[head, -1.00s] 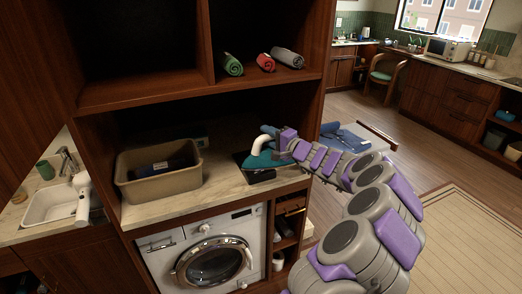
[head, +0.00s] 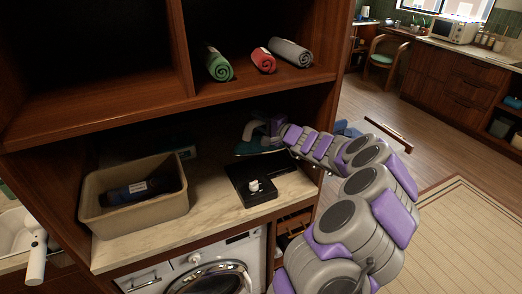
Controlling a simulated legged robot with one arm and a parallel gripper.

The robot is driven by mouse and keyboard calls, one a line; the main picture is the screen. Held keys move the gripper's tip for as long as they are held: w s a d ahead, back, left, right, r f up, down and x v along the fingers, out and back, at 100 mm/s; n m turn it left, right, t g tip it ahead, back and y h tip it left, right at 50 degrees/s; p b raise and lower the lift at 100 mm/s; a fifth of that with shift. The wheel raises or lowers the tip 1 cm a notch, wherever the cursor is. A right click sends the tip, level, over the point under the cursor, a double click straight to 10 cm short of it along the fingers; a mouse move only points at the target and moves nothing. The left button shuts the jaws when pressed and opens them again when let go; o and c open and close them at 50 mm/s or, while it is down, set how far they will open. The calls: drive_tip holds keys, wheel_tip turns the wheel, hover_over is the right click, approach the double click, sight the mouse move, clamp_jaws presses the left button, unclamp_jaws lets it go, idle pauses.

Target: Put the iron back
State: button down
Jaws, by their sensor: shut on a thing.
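The iron, with a teal body (head: 256,148) and a pale curved handle, shows in the head view inside the cabinet niche. My gripper (head: 272,127) is shut on it at the handle, and my fingers partly hide the handle. The iron is behind a flat black stand (head: 238,194), towards the back of the niche. The stand lies on the pale counter (head: 205,212), and a small white knob-like part shows on top of it. I cannot tell whether the iron touches the counter.
A beige bin (head: 135,214) with a dark item stands left on the counter. Green, red and grey rolled towels (head: 262,60) lie on the shelf above. A washing machine (head: 215,275) is below. The cabinet's right side wall (head: 335,90) is close to my arm.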

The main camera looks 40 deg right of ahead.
sight(259, 132)
drive_tip(key=f, duration=0.4)
drive_tip(key=shift+a+b, duration=0.25)
drive_tip(key=shift+b, duration=0.15)
drive_tip(key=shift+d+f, duration=0.25)
drive_tip(key=f, duration=0.1)
drive_tip(key=d+f, duration=0.1)
drive_tip(key=f+b, duration=0.1)
drive_tip(key=shift+d+f, duration=0.25)
drive_tip(key=shift+a+f, duration=0.2)
drive_tip(key=shift+a, duration=0.1)
drive_tip(key=shift+a+r, duration=0.25)
drive_tip(key=shift+a, duration=0.3)
drive_tip(key=shift+d+f, duration=0.1)
drive_tip(key=shift+f, duration=0.15)
drive_tip(key=c, duration=1.2)
unclamp_jaws()
drive_tip(key=shift+d, duration=0.2)
drive_tip(key=o, duration=0.4)
drive_tip(key=shift+d+f, duration=0.1)
drive_tip(key=shift+d, duration=0.3)
drive_tip(key=shift+a+r, duration=0.2)
drive_tip(key=shift+a, duration=0.3)
drive_tip(key=shift+s, duration=0.35)
drive_tip(key=s+d+p, duration=0.1)
drive_tip(key=s+p, duration=0.1)
drive_tip(key=s, duration=0.9)
drive_tip(key=shift+s+d, duration=0.2)
drive_tip(key=shift+d, duration=0.1)
